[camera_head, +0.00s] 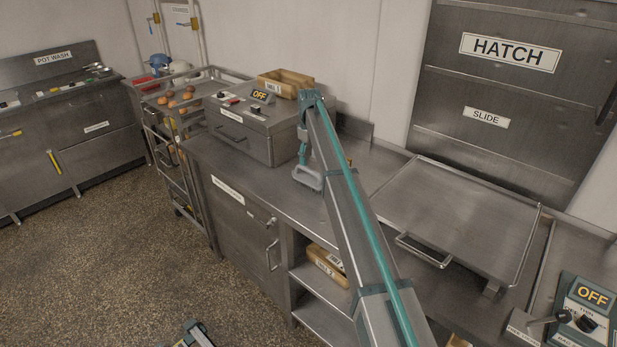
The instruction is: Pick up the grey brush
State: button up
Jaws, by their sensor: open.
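I cannot make out a grey brush for certain; small items at the far left are too small to tell. My arm reaches from the bottom right up across the steel counter (262,182). At its far end, a light grey piece that looks like my gripper (308,180) hangs by the counter, right of the steel box with the OFF display. It appears open and empty, though its fingers are small and hard to separate.
A pot wash station (60,135) is at far left. The floor is mostly clear.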

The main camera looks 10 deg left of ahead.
aim_at(308, 168)
jog(key=shift+s+a+f+p, duration=0.1)
jog(key=shift+f+p, duration=0.55)
jog(key=shift+f, duration=0.55)
jog(key=shift+s+a+f+p, duration=0.1)
jog(key=shift+f+p, duration=0.55)
jog(key=shift+f, duration=1.15)
grip_shut()
